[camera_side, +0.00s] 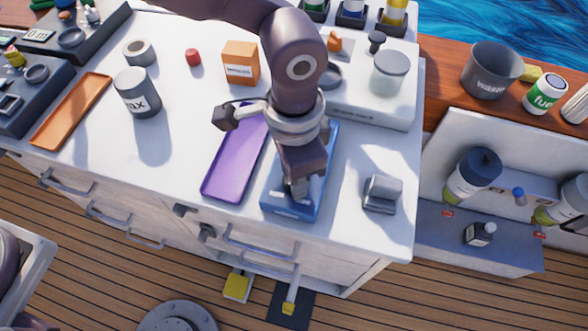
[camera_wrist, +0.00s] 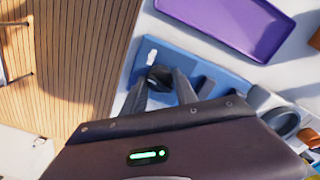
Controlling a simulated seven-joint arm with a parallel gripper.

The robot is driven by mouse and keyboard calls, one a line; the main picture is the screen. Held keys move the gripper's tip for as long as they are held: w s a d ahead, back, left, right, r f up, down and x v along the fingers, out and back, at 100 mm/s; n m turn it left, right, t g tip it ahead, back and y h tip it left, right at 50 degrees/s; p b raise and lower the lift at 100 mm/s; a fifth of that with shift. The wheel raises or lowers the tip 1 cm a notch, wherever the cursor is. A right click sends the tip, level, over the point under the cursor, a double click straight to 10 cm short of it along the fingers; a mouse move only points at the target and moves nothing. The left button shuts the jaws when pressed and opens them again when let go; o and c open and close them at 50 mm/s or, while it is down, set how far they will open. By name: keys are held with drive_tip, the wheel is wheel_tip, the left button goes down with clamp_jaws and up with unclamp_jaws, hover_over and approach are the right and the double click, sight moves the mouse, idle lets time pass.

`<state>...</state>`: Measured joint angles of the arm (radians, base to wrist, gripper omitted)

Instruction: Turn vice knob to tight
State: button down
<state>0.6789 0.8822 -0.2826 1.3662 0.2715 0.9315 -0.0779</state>
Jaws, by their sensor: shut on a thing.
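The blue vice (camera_side: 284,208) lies on the white worktop near its front edge, partly covered by my gripper. Its blue base (camera_wrist: 205,68) also shows in the wrist view. My gripper (camera_side: 299,188) points down over the vice's front end. In the wrist view my fingers (camera_wrist: 160,88) are closed around the dark vice knob (camera_wrist: 160,74), one on each side. The knob is hidden behind my gripper in the side view, and its tight or loose setting cannot be read.
A purple tray (camera_side: 232,165) lies close left of the vice. A small grey block (camera_side: 382,193) stands to its right. A tape roll, a grey cup (camera_side: 137,92) and an orange box (camera_side: 241,63) stand farther back. The worktop between cup and purple tray is clear.

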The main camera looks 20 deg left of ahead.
drive_tip(key=m, duration=0.6)
drive_tip(key=shift+m, duration=0.3)
idle(0.5)
drive_tip(key=c, duration=1)
unclamp_jaws()
drive_tip(key=shift+o, duration=0.2)
drive_tip(key=shift+r, duration=0.1)
wheel_tip(320, 180, up, 7)
